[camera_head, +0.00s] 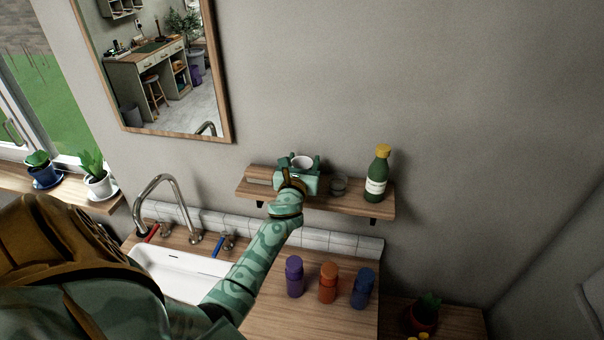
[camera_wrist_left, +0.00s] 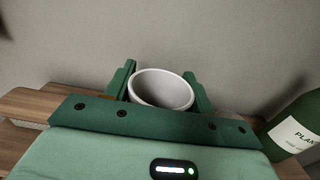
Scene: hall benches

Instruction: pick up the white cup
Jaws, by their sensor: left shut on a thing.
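The white cup (camera_head: 302,162) is at the wooden wall shelf (camera_head: 346,203), mostly hidden behind my left gripper in the head view. My left gripper (camera_head: 299,161) reaches it from the front and is shut on it. In the left wrist view the cup (camera_wrist_left: 162,88) stands upright between the two green fingers of my left gripper (camera_wrist_left: 161,85), with its open rim showing. The gripper body hides its lower part, so I cannot tell whether it touches the shelf. My right gripper is not in view.
A green bottle with a yellow cap (camera_head: 378,174) and a small clear glass (camera_head: 338,187) stand on the shelf to the right. Below are a sink (camera_head: 180,274), a tap (camera_head: 157,190), and purple (camera_head: 294,277), orange (camera_head: 328,283) and blue (camera_head: 362,288) bottles on the counter.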

